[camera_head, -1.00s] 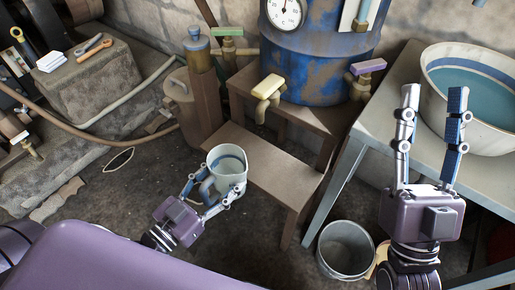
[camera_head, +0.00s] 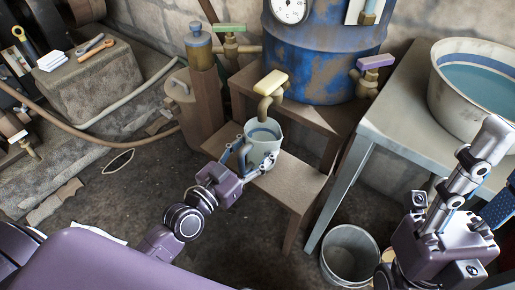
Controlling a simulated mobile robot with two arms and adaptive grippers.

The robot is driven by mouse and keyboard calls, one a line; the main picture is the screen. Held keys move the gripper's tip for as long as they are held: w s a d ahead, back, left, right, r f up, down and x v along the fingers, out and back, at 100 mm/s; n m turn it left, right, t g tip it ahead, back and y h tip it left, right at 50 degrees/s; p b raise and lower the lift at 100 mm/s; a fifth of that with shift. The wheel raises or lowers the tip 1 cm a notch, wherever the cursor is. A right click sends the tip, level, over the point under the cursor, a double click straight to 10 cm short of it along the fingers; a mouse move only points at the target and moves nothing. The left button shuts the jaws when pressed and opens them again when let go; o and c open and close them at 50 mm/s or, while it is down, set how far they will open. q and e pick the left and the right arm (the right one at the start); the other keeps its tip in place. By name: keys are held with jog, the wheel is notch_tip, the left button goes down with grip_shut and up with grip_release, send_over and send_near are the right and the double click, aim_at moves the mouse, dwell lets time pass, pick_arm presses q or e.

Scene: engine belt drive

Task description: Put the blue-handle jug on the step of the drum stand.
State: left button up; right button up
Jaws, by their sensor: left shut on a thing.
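The jug (camera_head: 264,143), pale with a blue handle (camera_head: 245,157), is upright at the step (camera_head: 293,183) of the wooden drum stand, just below the yellow-handled tap (camera_head: 271,84). My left gripper (camera_head: 258,160) is shut on the jug from the front left. The jug's base is partly hidden by the fingers, so I cannot tell whether it touches the step. My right gripper (camera_head: 500,160) is open and empty at the right edge, its fingers partly cut off by the frame.
The blue rusty drum (camera_head: 318,65) stands on the stand's upper level, with a purple-handled tap (camera_head: 373,70) at its right. A metal bucket (camera_head: 349,254) is on the floor. A basin of water (camera_head: 440,85) sits on the grey table (camera_head: 400,135). The step's right part is clear.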

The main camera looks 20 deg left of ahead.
dwell(0.3)
pick_arm(q)
jog(key=o, duration=1.2)
jog(key=shift+f, duration=0.15)
